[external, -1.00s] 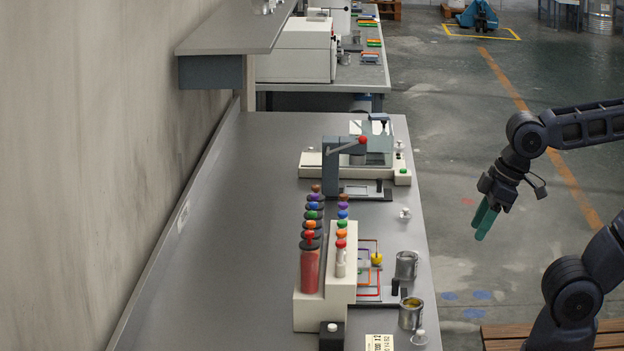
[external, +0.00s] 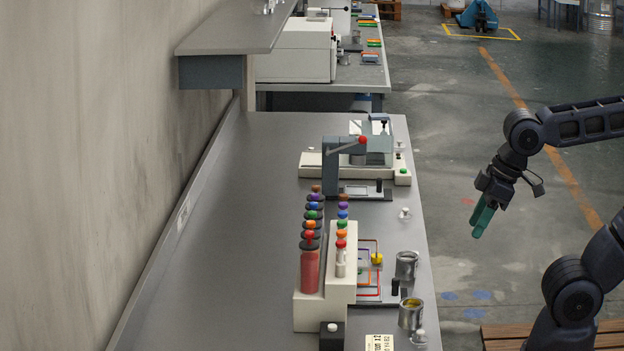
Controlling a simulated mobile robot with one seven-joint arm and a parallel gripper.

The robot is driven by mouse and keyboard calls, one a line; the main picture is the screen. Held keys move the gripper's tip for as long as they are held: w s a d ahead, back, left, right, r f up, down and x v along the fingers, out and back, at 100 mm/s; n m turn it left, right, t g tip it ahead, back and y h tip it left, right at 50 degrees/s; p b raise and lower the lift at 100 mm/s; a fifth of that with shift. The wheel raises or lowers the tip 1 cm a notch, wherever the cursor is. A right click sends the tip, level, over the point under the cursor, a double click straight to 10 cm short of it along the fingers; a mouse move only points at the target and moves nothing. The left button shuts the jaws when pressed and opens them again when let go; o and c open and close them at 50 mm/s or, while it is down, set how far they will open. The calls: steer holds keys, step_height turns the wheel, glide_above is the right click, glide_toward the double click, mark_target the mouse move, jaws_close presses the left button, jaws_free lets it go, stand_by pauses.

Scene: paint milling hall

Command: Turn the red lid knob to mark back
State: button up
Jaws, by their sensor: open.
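A red knob (external: 309,236) sits on the dark lid of the nearest canister (external: 310,270), a clear one with red contents, at the front of the left row. Another red knob (external: 341,244) tops the nearest small post in the right row, so I cannot tell for certain which one is the lid knob. The marks around the knobs are too small to read. My gripper (external: 478,230), with green fingers pointing down, is open and empty. It hangs beyond the bench's right edge, well to the right of both knobs and apart from everything.
The cream rack (external: 308,314) holds several canisters with coloured knobs. Metal cans (external: 406,266) stand between it and my gripper, near the bench's right edge. A grey lever press (external: 331,170) stands behind. The bench's left side (external: 225,230) is clear.

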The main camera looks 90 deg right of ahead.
steer(key=w+d+r+m+g, duration=0.1)
steer(key=w+r+m, duration=0.15)
steer(key=w, duration=0.25)
steer(key=w+d+r+m, duration=0.2)
steer(key=w+m, duration=0.1)
steer(key=w, duration=0.2)
steer(key=m+g, duration=0.4)
steer(key=m, duration=1.1)
glide_above(309, 232)
step_height(309, 232, down, 5)
step_height(309, 232, down, 10)
steer(key=shift+f, duration=0.2)
jaws_close()
